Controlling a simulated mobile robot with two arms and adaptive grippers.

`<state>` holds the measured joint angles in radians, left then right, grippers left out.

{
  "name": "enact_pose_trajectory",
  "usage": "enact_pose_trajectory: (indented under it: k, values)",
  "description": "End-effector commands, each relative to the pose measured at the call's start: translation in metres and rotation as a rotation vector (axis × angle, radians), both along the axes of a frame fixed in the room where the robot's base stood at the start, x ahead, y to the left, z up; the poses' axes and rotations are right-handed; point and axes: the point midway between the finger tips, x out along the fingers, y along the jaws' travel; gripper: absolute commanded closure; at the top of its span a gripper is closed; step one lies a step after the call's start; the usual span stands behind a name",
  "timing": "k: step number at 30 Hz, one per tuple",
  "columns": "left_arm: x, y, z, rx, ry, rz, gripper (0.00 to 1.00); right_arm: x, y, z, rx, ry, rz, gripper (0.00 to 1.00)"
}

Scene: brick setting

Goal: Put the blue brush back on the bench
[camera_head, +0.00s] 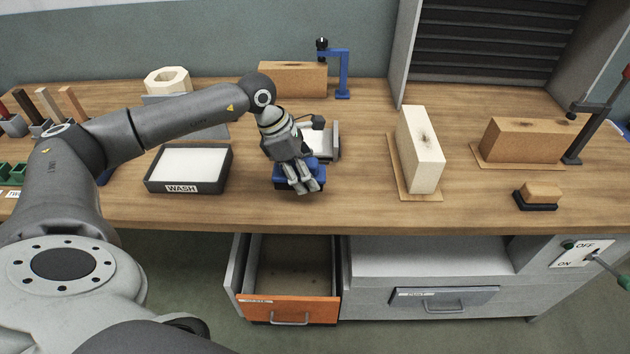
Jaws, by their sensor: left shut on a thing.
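My right gripper is not in view.
A black tray marked WASH (188,168) stands left of the brush. A small grey scale-like device (334,140) is close behind. A pale brick (419,150) stands to the right. An orange-fronted drawer (290,309) hangs open and empty below. Bench between brush and pale brick is clear.

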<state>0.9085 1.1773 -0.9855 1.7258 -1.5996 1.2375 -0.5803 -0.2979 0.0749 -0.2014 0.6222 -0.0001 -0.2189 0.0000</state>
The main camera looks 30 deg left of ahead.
Motion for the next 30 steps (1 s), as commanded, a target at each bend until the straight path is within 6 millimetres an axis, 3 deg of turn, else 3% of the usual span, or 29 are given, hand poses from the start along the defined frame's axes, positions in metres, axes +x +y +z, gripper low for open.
enact_pose_trajectory:
  k: [10,15,28,29,30]
  values:
    - [0.020,-0.016,-0.029,0.000,0.001,0.000,0.79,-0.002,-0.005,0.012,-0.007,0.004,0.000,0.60]
    - [0.019,-0.014,-0.050,0.000,0.000,0.001,0.79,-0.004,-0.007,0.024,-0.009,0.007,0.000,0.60]
    - [0.019,-0.014,-0.060,0.000,-0.002,0.000,0.79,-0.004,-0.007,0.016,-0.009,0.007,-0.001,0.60]
    - [0.019,-0.014,-0.058,0.000,-0.002,-0.001,0.49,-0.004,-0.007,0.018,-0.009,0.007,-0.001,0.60]
    - [0.018,-0.014,-0.058,0.000,-0.002,-0.001,0.44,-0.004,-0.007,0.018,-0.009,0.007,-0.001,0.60]
